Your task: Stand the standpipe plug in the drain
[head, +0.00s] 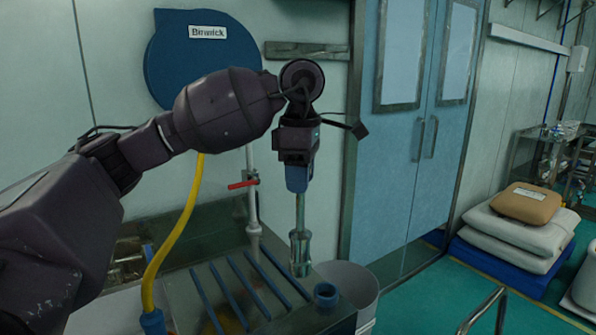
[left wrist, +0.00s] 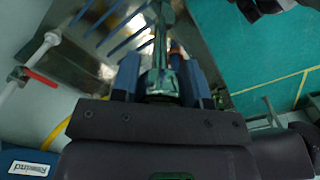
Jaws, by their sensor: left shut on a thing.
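The standpipe plug (head: 300,247) is a slim metallic pipe with a wider, ribbed lower end. My left gripper (head: 297,182) is shut on its top and holds it upright, hanging over the right part of the steel sink unit (head: 210,225). In the left wrist view, the plug (left wrist: 160,45) runs between the blue fingers (left wrist: 127,75). A short blue collar with a dark round opening (head: 326,294) stands at the unit's front right, right of and nearer than the plug's lower end. I cannot tell for certain whether this is the drain. My right gripper does not show.
Blue slats (head: 245,285) lie across the unit left of the plug. A yellow hose (head: 180,235) and a pipe with a red-handled valve (head: 243,184) stand at left. A pale bin (head: 352,281) is beside the unit. Sacks (head: 520,228) lie at right; green floor between is open.

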